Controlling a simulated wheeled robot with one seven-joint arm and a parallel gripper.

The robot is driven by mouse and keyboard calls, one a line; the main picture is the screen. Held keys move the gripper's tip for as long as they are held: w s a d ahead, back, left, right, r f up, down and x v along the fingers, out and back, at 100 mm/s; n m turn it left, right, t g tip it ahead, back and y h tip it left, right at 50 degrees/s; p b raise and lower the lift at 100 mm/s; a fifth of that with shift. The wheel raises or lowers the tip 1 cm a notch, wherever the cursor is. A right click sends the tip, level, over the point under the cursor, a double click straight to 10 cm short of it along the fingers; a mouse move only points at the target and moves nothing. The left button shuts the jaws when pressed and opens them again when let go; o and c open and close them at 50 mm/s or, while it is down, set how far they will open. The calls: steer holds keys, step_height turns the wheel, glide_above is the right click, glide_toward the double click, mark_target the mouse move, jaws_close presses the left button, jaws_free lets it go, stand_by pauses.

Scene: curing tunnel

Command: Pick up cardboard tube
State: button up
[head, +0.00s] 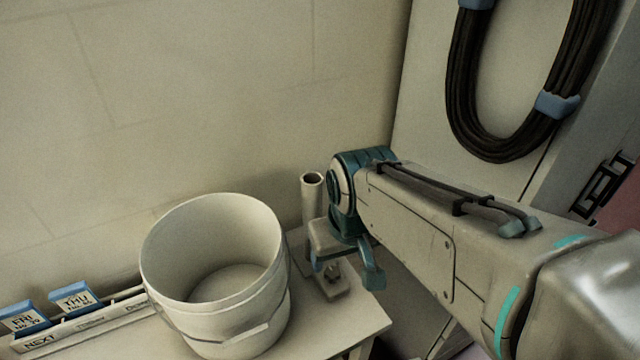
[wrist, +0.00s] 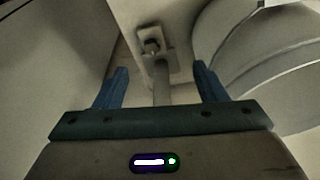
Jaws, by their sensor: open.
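The cardboard tube (head: 312,187) stands upright in the head view, beyond my gripper and right of the bucket. Its open top shows; its lower part is hidden behind my gripper. My gripper (head: 345,274) is open and points down over the small table's right end, in front of the tube. In the wrist view, the two blue fingers of my gripper (wrist: 160,78) are apart. A narrow pale upright shape shows between them, but I cannot tell whether it is the tube. No contact with the tube is visible.
A large pale bucket (head: 262,300) stands close left of my gripper; its side (wrist: 250,60) fills the wrist view's upper right. A small block with a knob (head: 332,284) is below my gripper. Labelled cards (head: 75,298) stand at far left. The wall is behind; cables hang at upper right.

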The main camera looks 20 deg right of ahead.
steer(key=w+r+n+g+b, duration=0.1)
steer(key=w+r+n+b, duration=0.1)
steer(key=w+r+n, duration=0.65)
step_height(320, 180, up, 3)
steer(key=n+g+b, duration=0.2)
steer(key=n, duration=0.5)
glide_above(312, 189)
steer(key=w, duration=0.2)
steer(key=shift+d+f+b, duration=0.15)
steer(key=shift+f+b, duration=0.3)
steer(key=shift+f, duration=3)
steer(key=shift+d+f+b, duration=0.15)
steer(key=shift+f+b, duration=0.3)
steer(key=shift+f, duration=3)
steer(key=c, duration=1.3)
steer(key=shift+r, duration=0.15)
